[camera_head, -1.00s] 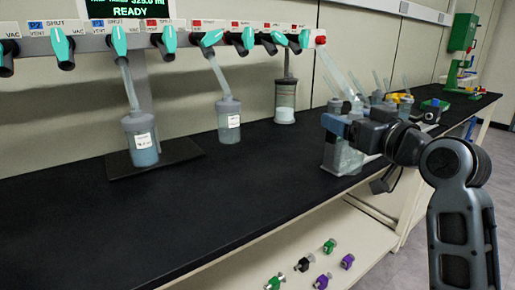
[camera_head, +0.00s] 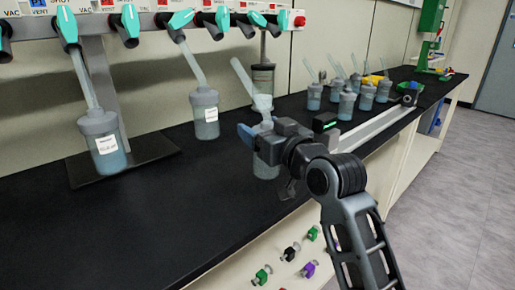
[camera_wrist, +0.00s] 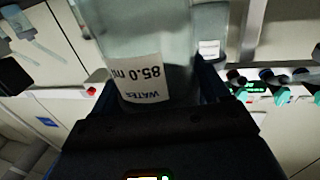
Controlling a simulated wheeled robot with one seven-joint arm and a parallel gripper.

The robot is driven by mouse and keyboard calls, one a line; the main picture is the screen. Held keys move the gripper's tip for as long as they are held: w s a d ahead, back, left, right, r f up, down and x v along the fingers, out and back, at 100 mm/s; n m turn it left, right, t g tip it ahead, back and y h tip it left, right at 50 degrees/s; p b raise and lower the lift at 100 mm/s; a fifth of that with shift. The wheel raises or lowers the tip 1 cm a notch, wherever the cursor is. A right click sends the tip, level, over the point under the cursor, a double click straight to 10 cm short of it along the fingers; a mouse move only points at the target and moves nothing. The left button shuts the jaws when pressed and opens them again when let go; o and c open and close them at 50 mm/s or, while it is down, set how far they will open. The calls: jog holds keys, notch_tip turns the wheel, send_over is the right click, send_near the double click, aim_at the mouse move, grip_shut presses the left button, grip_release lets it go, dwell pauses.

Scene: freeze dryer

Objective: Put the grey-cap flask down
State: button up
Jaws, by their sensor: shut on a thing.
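My gripper (camera_head: 262,138) is shut on a clear flask (camera_head: 266,168) with a grey cap and a slanted pale tube (camera_head: 242,78). The flask is roughly upright over the front part of the black bench (camera_head: 165,215). I cannot tell whether its base touches the bench. In the wrist view the flask (camera_wrist: 150,35) fills the space between the dark fingers, its label reading "WATER 85.0 ml" upside down. My wrist hides part of the flask in the head view.
Two labelled flasks (camera_head: 102,148) (camera_head: 205,115) hang at the manifold on the left; a dark plate (camera_head: 150,148) lies below one. A canister (camera_head: 263,78) stands behind. Several flasks (camera_head: 347,103) stand at the right. The bench's front left is clear.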

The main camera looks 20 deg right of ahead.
jog(key=shift+w+a+f, duration=0.2)
jog(key=shift+a+f, duration=0.15)
jog(key=shift+a, duration=0.15)
jog(key=shift+f, duration=1.9)
jog(key=shift+f+b, duration=0.15)
jog(key=shift+b, duration=0.15)
jog(key=o, duration=1.1)
jog(key=shift+o, duration=0.2)
jog(key=shift+s, duration=0.2)
jog(key=s+d, duration=0.1)
jog(key=s, duration=1)
jog(key=shift+s+d, duration=0.2)
jog(key=shift+s, duration=0.1)
